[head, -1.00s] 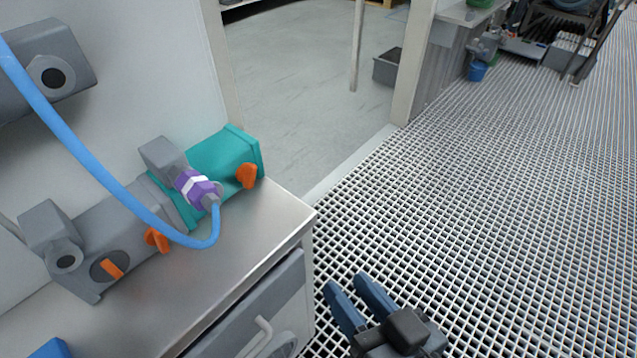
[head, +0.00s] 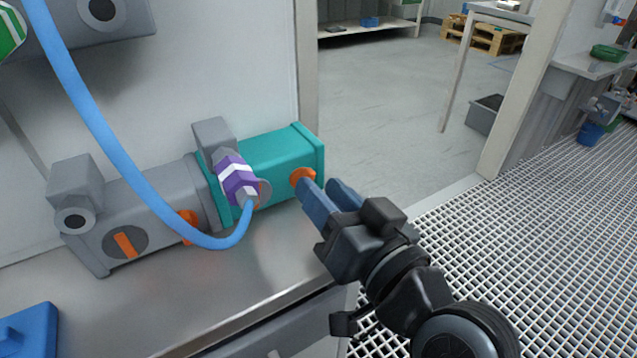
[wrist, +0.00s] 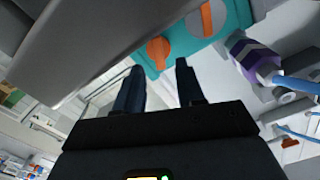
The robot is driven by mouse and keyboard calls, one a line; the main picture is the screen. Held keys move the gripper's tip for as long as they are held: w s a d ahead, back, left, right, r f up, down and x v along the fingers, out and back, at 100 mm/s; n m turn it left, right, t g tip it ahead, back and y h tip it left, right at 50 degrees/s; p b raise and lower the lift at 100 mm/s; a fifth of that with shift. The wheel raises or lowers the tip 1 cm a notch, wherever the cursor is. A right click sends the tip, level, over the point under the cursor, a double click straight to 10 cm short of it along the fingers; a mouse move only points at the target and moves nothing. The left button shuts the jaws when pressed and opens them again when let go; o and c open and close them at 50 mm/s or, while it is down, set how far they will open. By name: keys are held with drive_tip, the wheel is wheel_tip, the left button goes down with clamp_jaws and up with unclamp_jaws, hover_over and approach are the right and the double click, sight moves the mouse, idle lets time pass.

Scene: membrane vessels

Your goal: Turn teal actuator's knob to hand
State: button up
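The teal actuator (head: 275,155) lies on the metal bench top, joined to a grey unit on its left. An orange knob (head: 301,177) sits near its right end. My gripper (head: 320,188) is open, its two blue fingers pointing at this knob from the right. In the wrist view the knob (wrist: 157,50) lies just ahead of the gap between the open fingertips (wrist: 160,68); contact cannot be told. The teal actuator (wrist: 178,42) also carries a second orange knob (wrist: 208,18) on a grey disc there, mostly hidden behind the hose fitting in the head view.
A purple-and-white fitting (head: 238,182) with a blue hose (head: 95,125) stands by the actuator's left end. The grey unit (head: 125,205) has its own orange knobs. A blue object (head: 28,335) lies at the bench's front left. Grated floor (head: 560,235) is open at right.

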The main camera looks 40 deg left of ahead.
drive_tip(key=shift+x, duration=1.2)
clamp_jaws()
